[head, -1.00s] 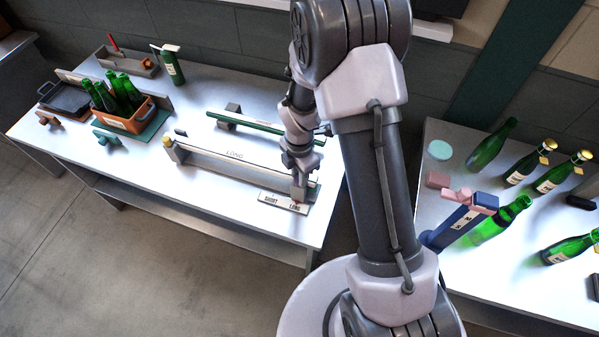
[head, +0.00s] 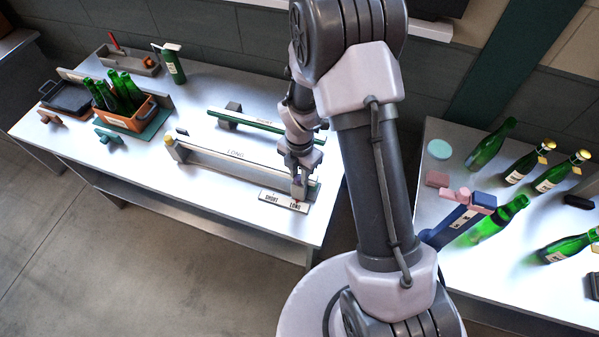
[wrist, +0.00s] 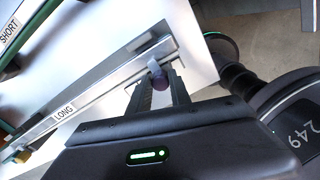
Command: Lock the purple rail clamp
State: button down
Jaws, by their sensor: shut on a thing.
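The purple clamp (wrist: 159,84) shows as a small rounded purple piece between my fingers in the wrist view. My gripper (wrist: 157,88) is shut on it, beside the right end of the long rail (wrist: 97,92). The fingers hide part of the clamp, so its lock position cannot be told. In the head view my gripper (head: 299,190) points down at the right end of the long rail (head: 232,163), just behind the SHORT/LONG plate (head: 270,197). The clamp is not clearly visible there.
A green-edged short rail (head: 262,125) lies behind the long rail. An orange crate of green bottles (head: 128,120) and a dark tray (head: 68,97) stand at left. The right table holds several bottles (head: 490,143) and a blue stand with a pink top (head: 455,220).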

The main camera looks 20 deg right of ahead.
aim_at(299, 176)
jog(key=c, duration=1.2)
grip_release()
notch_tip(299, 176, up, 18)
jog(key=p, duration=0.3)
jog(key=shift+f, duration=0.25)
